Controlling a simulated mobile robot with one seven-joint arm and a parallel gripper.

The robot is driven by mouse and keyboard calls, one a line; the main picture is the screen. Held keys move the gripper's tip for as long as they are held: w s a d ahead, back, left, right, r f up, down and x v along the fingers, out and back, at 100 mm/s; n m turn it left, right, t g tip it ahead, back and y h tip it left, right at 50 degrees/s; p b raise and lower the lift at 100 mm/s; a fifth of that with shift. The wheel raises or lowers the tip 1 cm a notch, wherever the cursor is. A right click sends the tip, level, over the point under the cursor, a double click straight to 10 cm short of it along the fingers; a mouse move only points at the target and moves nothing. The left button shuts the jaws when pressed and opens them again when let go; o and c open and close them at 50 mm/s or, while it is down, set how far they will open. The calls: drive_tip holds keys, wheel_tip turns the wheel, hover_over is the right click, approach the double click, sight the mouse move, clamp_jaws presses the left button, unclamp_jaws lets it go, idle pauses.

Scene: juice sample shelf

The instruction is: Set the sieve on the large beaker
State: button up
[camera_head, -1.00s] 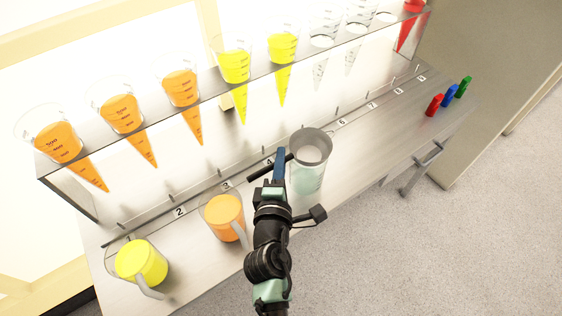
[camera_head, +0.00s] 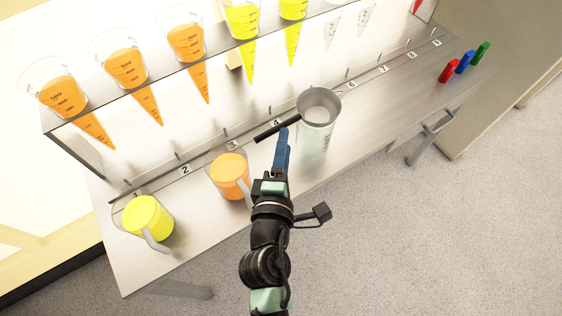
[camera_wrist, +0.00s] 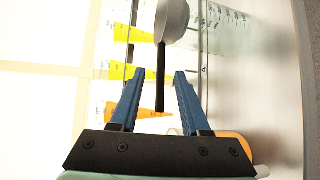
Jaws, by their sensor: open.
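The sieve (camera_head: 320,102) is a grey round bowl with a straight black handle (camera_head: 278,130). Its bowl sits in the mouth of the large clear beaker (camera_head: 315,140) on the bench, and the handle sticks out to the left. In the wrist view the sieve bowl (camera_wrist: 173,20) is at the top, with its handle (camera_wrist: 160,80) running down between my fingers. The beaker (camera_wrist: 232,30) shows beside it. My gripper (camera_wrist: 157,74) has blue fingers and is open, with clear gaps to both sides of the handle. In the head view it (camera_head: 284,132) is beside the handle.
A jug of orange juice (camera_head: 230,176) stands left of my gripper, and a jug of yellow juice (camera_head: 148,217) farther left. Several cones hang in the shelf (camera_head: 150,115) behind. Red, blue and green items (camera_head: 464,63) lie at the right.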

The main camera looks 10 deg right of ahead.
drive_tip(key=v, duration=0.4)
drive_tip(key=shift+s+r+b, duration=0.1)
drive_tip(key=shift+s+b, duration=0.15)
drive_tip(key=shift+b, duration=0.05)
drive_tip(key=w+r+m+t, duration=0.2)
drive_tip(key=w+r+m, duration=0.25)
drive_tip(key=r, duration=0.75)
drive_tip(key=w+r+m+t, duration=0.3)
drive_tip(key=w+r+m, duration=0.15)
drive_tip(key=r, duration=0.85)
drive_tip(key=s+a+r+m+t+y, duration=0.2)
drive_tip(key=s+r, duration=0.1)
drive_tip(key=r, duration=0.6)
drive_tip(key=s+a+r+m+t+y, duration=0.1)
drive_tip(key=s+r, duration=0.3)
drive_tip(key=r, duration=0.5)
drive_tip(key=s+a+r+m+t+y, duration=0.2)
drive_tip(key=s+a+r+m+t, duration=0.1)
drive_tip(key=r, duration=0.7)
drive_tip(key=shift+s+t+y, duration=0.2)
drive_tip(key=shift+t+y, duration=0.1)
drive_tip(key=shift+t, duration=0.3)
drive_tip(key=shift+a+r, duration=0.1)
